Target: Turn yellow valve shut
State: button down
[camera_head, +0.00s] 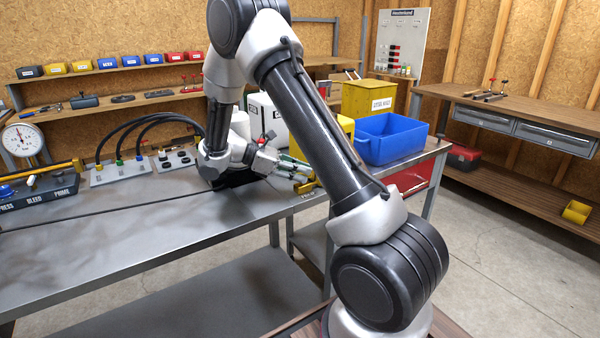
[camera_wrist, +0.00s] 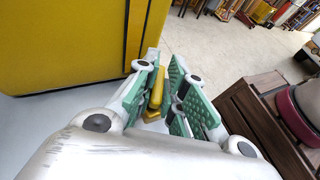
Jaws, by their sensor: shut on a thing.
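The yellow valve (camera_head: 306,187) sits at the right front edge of the grey workbench, partly hidden by my fingertips. In the wrist view its yellow handle (camera_wrist: 156,88) stands between the green finger pads. My gripper (camera_head: 302,175) reaches it from the left, with its fingers around the handle. The wrist view shows my gripper (camera_wrist: 166,95) closed on the handle, a pad on either side. The valve's lower body is mostly hidden, and I cannot tell its exact turn angle.
A blue bin (camera_head: 393,140) and a labelled yellow box (camera_head: 368,101) stand behind the valve. A large yellow surface (camera_wrist: 60,45) is close on the left in the wrist view. A pressure gauge (camera_head: 22,140) and hoses (camera_head: 125,135) are at the bench's left. Floor is open on the right.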

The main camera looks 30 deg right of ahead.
jog(key=c, duration=1.5)
grip_release()
jog(key=v, duration=1.2)
